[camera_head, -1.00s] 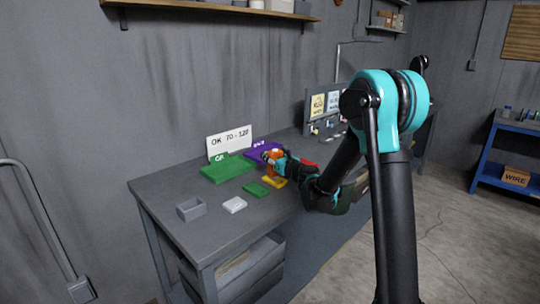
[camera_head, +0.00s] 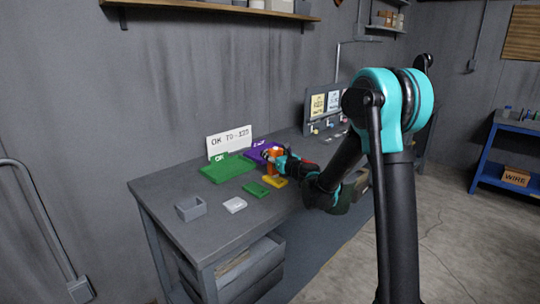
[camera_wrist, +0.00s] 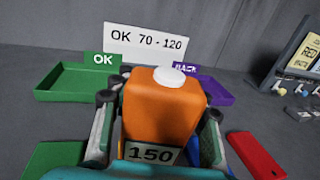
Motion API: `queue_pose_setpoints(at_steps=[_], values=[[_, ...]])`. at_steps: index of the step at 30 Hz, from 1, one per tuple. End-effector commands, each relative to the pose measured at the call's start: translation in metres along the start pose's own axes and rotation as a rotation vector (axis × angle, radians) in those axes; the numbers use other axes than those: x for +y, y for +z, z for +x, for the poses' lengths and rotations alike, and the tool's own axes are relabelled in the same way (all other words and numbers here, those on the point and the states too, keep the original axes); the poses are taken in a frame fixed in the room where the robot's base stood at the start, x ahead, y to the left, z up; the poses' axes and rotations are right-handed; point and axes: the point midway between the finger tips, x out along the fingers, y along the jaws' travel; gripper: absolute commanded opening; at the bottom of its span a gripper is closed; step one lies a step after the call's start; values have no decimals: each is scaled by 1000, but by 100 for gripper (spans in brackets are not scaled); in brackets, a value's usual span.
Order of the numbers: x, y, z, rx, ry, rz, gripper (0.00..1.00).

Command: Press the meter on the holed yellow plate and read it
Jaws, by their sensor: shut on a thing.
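My gripper (camera_wrist: 160,120) is shut on the orange meter (camera_wrist: 163,105), one finger on each side. The meter has a white round cap on top, and its display (camera_wrist: 151,153) reads 150. In the head view the meter (camera_head: 272,155) is over or just behind the yellow plate (camera_head: 275,182), partly hidden by my gripper. I cannot tell whether it touches the plate; the plate's holes are not clear. A white sign (camera_wrist: 147,43) reads "OK 70 - 120". A green tray (camera_wrist: 75,80) is marked OK, and a purple tray (camera_wrist: 212,90) is marked BACK.
A green plate (camera_head: 256,189), a white block (camera_head: 234,205) and a small grey box (camera_head: 190,208) stand on the grey bench (camera_head: 210,240). A red piece (camera_wrist: 256,155) lies to the right in the wrist view. A panel with labels (camera_head: 327,103) stands at the back right.

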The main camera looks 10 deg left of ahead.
Motion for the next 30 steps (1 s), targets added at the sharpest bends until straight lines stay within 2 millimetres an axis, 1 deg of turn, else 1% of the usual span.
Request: queue_pose_setpoints(at_steps=[21,25,30], values=[[0,46,0,0,0,1,3],[0,50,0,0,0,1,3],[0,51,0,0,0,1,3]])
